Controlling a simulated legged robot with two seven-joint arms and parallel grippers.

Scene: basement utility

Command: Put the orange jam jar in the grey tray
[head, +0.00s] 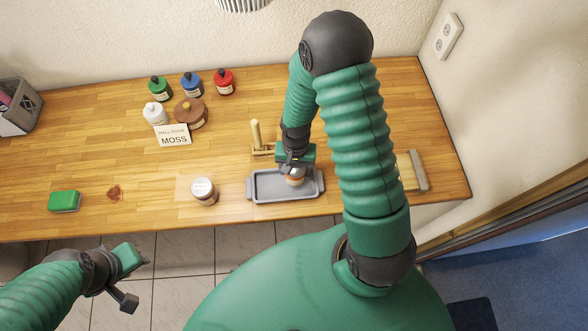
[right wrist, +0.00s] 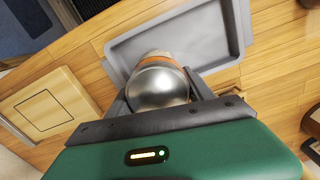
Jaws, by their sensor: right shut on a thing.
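The orange jam jar (head: 296,178) is between the fingers of my right gripper (head: 295,168), which is shut on it. In the right wrist view the jar (right wrist: 162,82) shows its silver lid towards the camera, with a strip of orange beyond. The grey tray (head: 262,191) lies near the front edge of the table. The jar is over the tray's right half in the head view; I cannot tell whether it touches the floor. The tray also shows in the right wrist view (right wrist: 178,35). My left gripper (head: 140,256) is in front of the table, away from these things; its fingers are unclear.
Another jar with a pale lid (head: 204,190) stands left of the tray. A wooden stand with a peg (head: 257,140) is behind it. Several bottles, a brown pot (head: 191,113) and a MOSS sign (head: 173,136) stand further back. A green sponge (head: 64,201) lies left. A wooden board (head: 410,171) lies right.

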